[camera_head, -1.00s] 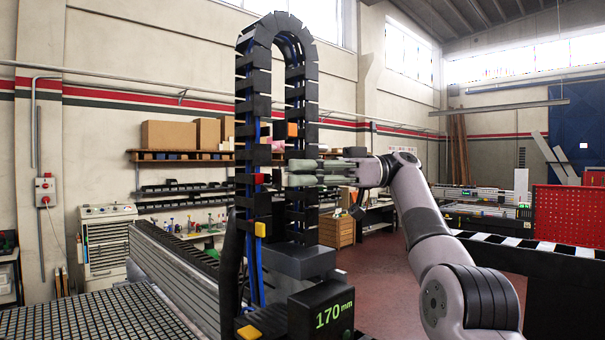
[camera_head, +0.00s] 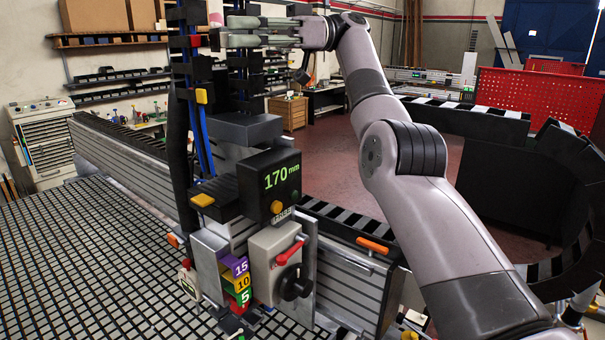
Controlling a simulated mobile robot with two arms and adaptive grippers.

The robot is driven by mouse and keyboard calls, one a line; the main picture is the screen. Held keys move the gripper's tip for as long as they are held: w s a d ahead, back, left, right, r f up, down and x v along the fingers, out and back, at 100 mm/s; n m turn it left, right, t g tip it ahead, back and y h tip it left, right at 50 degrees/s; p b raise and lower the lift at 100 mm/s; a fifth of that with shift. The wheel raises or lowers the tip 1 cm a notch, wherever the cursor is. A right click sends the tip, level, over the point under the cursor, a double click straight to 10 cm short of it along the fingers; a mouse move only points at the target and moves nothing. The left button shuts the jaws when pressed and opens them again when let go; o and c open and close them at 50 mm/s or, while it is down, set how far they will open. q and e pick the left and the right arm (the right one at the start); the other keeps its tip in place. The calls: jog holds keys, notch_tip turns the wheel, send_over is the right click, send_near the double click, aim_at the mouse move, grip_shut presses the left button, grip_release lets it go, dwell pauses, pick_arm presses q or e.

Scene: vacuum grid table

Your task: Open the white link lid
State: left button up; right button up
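The upright black cable chain (camera_head: 181,75) rises in the upper left of the head view, with blue cables (camera_head: 199,130) along it. Its top is cut off by the frame. A narrow gap shows between the fingers, and nothing is seen held. I cannot tell whether the tips touch the chain. My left gripper is not in view.
The black grid table (camera_head: 90,260) fills the lower left. A machine carriage with a "170 mm" display (camera_head: 277,180) stands below the chain, with a grey switch box (camera_head: 270,262) under it. A red perforated panel (camera_head: 540,100) stands at right. Open floor shows behind my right arm.

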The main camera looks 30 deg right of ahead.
jog(key=shift+w+d+m+t, duration=0.15)
jog(key=shift+m+t, duration=0.35)
jog(key=shift+t, duration=0.3)
